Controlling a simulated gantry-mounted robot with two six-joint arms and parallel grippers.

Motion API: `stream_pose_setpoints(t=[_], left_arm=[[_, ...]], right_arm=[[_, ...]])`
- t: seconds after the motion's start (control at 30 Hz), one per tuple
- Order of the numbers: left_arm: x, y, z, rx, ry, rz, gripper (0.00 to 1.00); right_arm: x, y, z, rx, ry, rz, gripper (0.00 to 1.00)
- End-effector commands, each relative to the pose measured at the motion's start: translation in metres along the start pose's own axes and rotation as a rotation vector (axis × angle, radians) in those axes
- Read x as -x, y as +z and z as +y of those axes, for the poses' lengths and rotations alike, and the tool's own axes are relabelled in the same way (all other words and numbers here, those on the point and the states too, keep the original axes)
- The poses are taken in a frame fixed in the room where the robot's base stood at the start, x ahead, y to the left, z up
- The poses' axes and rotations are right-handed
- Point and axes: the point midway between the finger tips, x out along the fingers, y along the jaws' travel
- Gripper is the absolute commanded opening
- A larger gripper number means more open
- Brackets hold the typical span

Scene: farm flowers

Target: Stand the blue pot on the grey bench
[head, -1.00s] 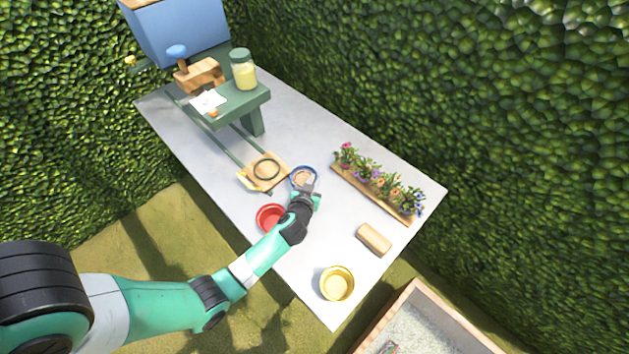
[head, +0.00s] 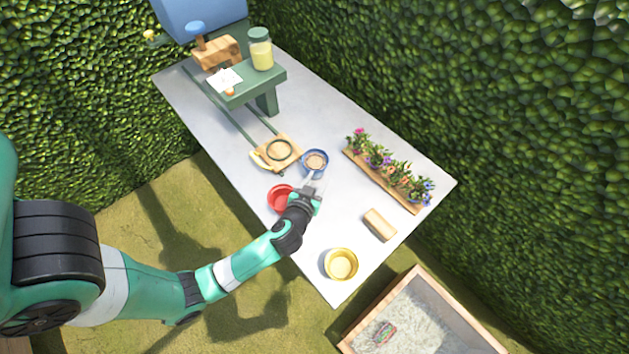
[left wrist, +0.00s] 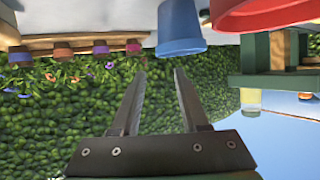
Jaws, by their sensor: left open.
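The blue pot (head: 315,168) stands upright on the grey bench (head: 345,215), beside the wooden board and the red pot (head: 273,203). Its round opening shows brown inside. In the left wrist view, which looks upside down, the blue pot (left wrist: 180,27) is beyond the fingertips, next to the red pot (left wrist: 262,12). My left gripper (head: 315,183) is open and empty, just on the near side of the blue pot. Its two fingers (left wrist: 160,75) show apart with nothing between them. My right gripper is in neither view.
A yellow pot (head: 341,264) and a tan block (head: 380,224) are on the near part. A flower tray (head: 383,177) lies along the right edge. A wooden board with a ring (head: 263,158) and a green stand with a jar (head: 261,52) are farther back. Hedges rise behind.

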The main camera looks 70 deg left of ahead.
Motion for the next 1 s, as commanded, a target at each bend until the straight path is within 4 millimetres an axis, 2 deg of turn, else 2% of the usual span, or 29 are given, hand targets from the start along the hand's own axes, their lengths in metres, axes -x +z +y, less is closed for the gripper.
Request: stream_pose_setpoints(t=[0.1, 0.2, 0.57, 0.67, 0.77, 0.87, 0.9, 0.97, 1.0], left_arm=[[0.019, 0.000, 0.001, -0.002, 0.002, -0.001, 0.44], [0.026, 0.000, 0.000, -0.001, 0.000, -0.001, 0.44], [0.026, 0.000, 0.000, 0.000, -0.001, 0.000, 0.44], [0.025, -0.011, 0.007, 0.011, 0.015, 0.013, 0.44], [0.025, -0.054, 0.036, 0.051, 0.083, 0.065, 0.44], [0.036, -0.136, 0.084, 0.111, 0.215, 0.170, 0.44], [0.047, -0.177, 0.104, 0.136, 0.280, 0.227, 0.44], [0.072, -0.239, 0.130, 0.168, 0.384, 0.324, 0.44], [0.093, -0.280, 0.144, 0.185, 0.451, 0.395, 0.44]], right_arm=[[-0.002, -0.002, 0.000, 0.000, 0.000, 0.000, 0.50], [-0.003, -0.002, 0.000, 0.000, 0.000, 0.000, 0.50], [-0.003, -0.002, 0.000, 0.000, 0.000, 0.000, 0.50], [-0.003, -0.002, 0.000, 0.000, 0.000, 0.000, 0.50], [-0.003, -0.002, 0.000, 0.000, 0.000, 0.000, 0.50], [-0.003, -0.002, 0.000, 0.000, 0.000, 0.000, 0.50], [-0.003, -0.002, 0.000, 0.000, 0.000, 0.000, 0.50], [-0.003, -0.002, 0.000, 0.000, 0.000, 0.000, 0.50], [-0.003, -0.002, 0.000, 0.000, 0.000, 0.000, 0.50]])
